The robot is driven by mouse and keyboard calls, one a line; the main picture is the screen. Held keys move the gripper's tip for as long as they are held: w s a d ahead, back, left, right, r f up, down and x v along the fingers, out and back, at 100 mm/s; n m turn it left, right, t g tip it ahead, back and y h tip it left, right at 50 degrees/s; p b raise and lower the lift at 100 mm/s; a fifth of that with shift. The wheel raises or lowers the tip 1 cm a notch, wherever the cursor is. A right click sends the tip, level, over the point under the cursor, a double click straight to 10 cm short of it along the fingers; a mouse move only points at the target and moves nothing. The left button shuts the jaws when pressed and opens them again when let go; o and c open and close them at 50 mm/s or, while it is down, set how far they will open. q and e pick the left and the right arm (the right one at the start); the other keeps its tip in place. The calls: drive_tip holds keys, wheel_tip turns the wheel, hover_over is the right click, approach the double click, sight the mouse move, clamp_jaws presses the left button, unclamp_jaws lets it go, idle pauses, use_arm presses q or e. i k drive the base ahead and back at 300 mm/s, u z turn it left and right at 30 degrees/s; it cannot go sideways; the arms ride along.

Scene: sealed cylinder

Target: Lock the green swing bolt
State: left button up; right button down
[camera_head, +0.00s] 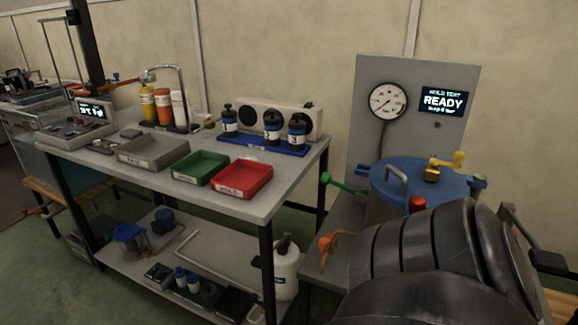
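A cylinder vessel with a blue lid (400,178) stands at the right, with a grey arched handle (395,178) on top. The green swing bolt (343,185) sticks out to the left from the lid's rim, its knob at the outer end. A yellow fitting (446,164) sits at the far side of the lid, and a red knob (417,203) at its near side. My large black arm link covers the lower right and hides the vessel's front. Neither gripper is in view.
A grey panel with a gauge (388,101) and a screen reading READY (443,101) stands behind the vessel. An orange part (327,243) hangs left of it. A grey workbench (287,185) with trays and bottles is at left; a white jug (286,270) stands below.

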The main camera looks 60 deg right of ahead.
sight(326, 178)
drive_tip(key=i, duration=1)
drive_tip(key=z, duration=2.8)
drive_tip(key=k, duration=0.5)
drive_tip(key=u, duration=1.45)
drive_tip(key=i, duration=0.8)
drive_tip(key=z, duration=1.1)
